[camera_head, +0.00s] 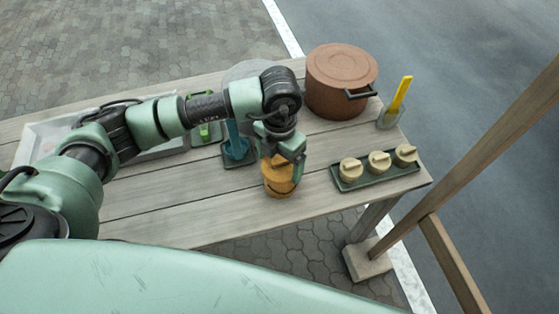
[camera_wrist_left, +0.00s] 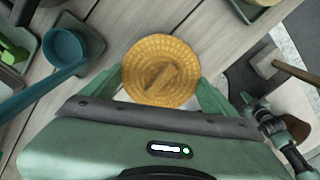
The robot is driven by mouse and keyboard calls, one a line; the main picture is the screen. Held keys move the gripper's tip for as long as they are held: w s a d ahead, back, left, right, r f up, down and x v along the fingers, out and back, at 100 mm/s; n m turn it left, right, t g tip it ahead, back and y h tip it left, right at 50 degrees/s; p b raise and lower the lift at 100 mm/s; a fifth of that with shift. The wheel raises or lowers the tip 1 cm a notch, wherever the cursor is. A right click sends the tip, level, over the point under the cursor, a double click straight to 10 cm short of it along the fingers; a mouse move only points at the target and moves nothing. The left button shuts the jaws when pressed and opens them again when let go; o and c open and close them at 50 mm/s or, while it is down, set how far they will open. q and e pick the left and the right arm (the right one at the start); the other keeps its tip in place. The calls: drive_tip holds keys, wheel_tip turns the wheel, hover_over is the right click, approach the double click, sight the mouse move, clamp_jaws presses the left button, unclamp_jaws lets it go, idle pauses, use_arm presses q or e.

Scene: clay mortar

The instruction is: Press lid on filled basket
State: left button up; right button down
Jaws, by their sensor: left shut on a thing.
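The woven yellow-orange basket (camera_head: 279,188) stands upright near the table's front edge, with my left gripper (camera_head: 284,152) right above it. In the left wrist view, the round woven lid (camera_wrist_left: 160,55) with a raised bar across its middle lies between the two green fingers of my left gripper (camera_wrist_left: 160,88). The gripper is shut on the lid, a finger at each side of it. The lid appears to be at the basket's top; whether it is seated flush is hidden by the gripper. The basket's contents are hidden. My right gripper is not in view.
A dark green tray (camera_head: 344,186) with several small beige lidded pots stands right of the basket. A brown lidded pot (camera_head: 341,66) and a cup (camera_head: 391,117) with a yellow-handled tool stand behind. A blue ladle (camera_head: 236,148) rests at left. A grey tray (camera_head: 30,150) lies far left.

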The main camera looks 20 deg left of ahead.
use_arm(q)
drive_tip(key=shift+f+b, duration=0.3)
drive_tip(key=shift+b, duration=0.15)
drive_tip(key=shift+f+b, duration=0.15)
drive_tip(key=shift+b, duration=0.15)
idle(0.8)
drive_tip(key=o, duration=1.1)
drive_tip(key=shift+r+p, duration=1.6)
drive_tip(key=shift+r, duration=1.45)
drive_tip(key=shift+c, duration=0.3)
